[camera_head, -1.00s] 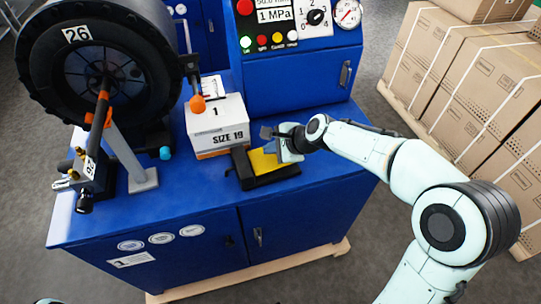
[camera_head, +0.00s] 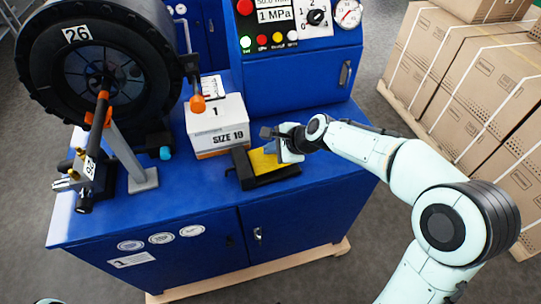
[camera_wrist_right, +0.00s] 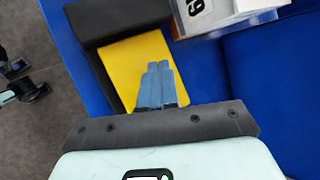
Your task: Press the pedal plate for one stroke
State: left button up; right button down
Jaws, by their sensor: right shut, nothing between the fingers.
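The pedal plate (camera_head: 265,161) is yellow and sits in a black housing (camera_head: 268,180) on the blue bench top. It also shows in the right wrist view (camera_wrist_right: 122,58). My right gripper (camera_head: 271,148) is over the plate, its blue fingers together with nothing between them. In the right wrist view the fingertips (camera_wrist_right: 158,66) lie over the yellow surface; I cannot tell whether they touch it or how far it is pressed.
A white SIZE 19 box (camera_head: 217,127) stands just left of the pedal. The crimper (camera_head: 98,68), marked 26, is at the left, and a control panel (camera_head: 292,25) is behind. Cartons (camera_head: 470,85) stand at the right. The bench front right of the pedal is clear.

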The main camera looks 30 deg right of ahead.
aim_at(270, 159)
pick_arm(q)
jog(key=shift+f, duration=0.2)
pick_arm(e)
jog(key=shift+f, duration=0.4)
pick_arm(q)
jog(key=shift+s+f+b, duration=0.25)
jog(key=shift+f+b, duration=0.45)
jog(key=shift+b, duration=0.2)
pick_arm(e)
jog(key=shift+s+d+f, duration=0.1)
jog(key=shift+f, duration=0.85)
jog(key=shift+r, duration=0.1)
pick_arm(q)
jog(key=shift+w+r+p, duration=0.2)
jog(key=shift+r+p, duration=0.45)
jog(key=shift+w+r+p, duration=0.2)
jog(key=shift+r+p, duration=0.45)
pick_arm(e)
jog(key=shift+r, duration=1.2)
